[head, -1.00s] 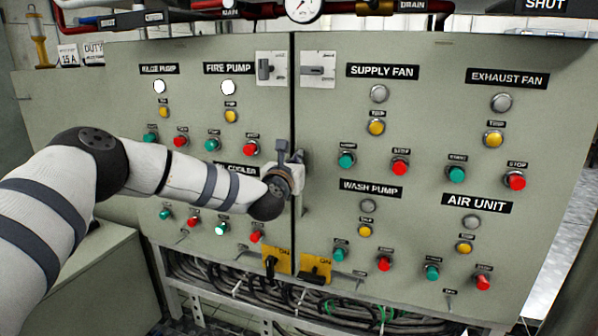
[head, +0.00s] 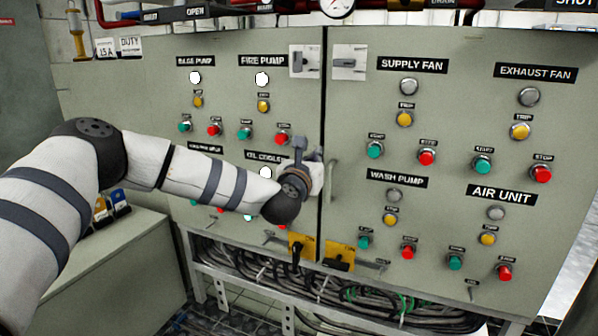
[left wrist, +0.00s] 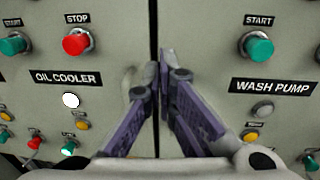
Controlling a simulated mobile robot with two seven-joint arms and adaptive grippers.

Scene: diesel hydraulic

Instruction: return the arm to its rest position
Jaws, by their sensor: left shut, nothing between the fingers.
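My left arm (head: 210,180) reaches in from the left across the lower half of the left cabinet door. Its gripper (head: 306,158) is in front of the door seam, beside the OIL COOLER label. In the left wrist view the purple-grey fingers (left wrist: 164,75) are shut together with nothing between them, pointing at the seam. I cannot tell the exact gap to the panel. The arm partly hides the lower row of buttons on the left door. My right gripper is in neither view.
The grey control cabinet (head: 350,128) fills most of the view, with protruding buttons. A door handle (head: 332,182) is close right of the gripper. Yellow-plated switches (head: 302,248) sit below. Cables (head: 350,295) run underneath. A low grey cabinet (head: 125,260) stands at lower left.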

